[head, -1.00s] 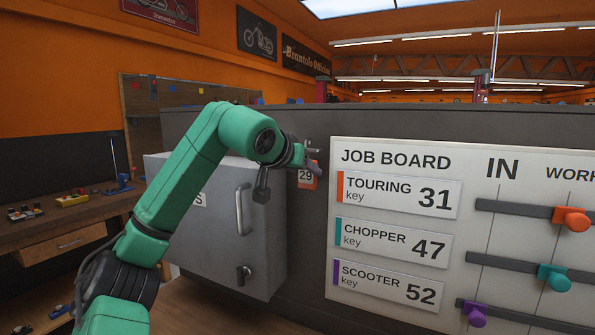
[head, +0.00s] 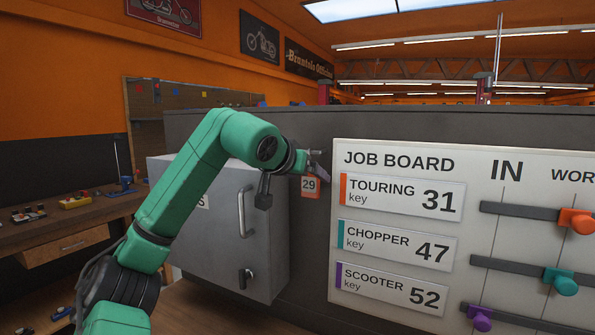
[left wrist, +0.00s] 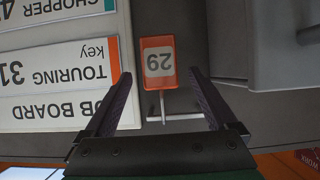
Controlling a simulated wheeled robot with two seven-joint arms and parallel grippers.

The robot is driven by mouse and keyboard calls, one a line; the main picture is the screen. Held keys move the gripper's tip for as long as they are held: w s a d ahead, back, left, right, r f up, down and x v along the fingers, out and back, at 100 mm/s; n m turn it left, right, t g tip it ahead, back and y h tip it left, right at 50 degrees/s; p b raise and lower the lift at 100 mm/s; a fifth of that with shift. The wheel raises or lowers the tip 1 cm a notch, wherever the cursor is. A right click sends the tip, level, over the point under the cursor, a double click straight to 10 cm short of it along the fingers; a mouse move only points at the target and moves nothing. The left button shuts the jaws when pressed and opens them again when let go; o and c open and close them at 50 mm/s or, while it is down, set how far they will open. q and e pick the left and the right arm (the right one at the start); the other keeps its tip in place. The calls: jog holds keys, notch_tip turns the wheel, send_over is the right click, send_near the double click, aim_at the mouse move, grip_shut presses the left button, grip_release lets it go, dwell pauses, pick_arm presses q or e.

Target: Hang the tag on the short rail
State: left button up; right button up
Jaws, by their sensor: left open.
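The tag (head: 310,187) is small and orange with a white label reading 29. It hangs against the dark grey panel between the grey cabinet and the job board. In the left wrist view, which is upside down, the tag (left wrist: 158,62) hangs at the short rail (left wrist: 178,118), a thin pale bar on a stem. My left gripper (head: 316,163) is open, just above the tag in the head view. Its two fingers stand apart on either side of the tag and rail in the wrist view, with visible gaps. My right gripper is in neither view.
The grey cabinet (head: 220,225) with handles stands close left of the tag. The job board (head: 399,160) is close on the right, with sliders (head: 576,221) on rails. A workbench (head: 60,235) with small parts is at far left.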

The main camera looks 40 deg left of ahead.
pick_arm(q)
jog(key=v, duration=1.4)
jog(key=shift+b, duration=0.35)
jog(key=shift+w+f, duration=0.1)
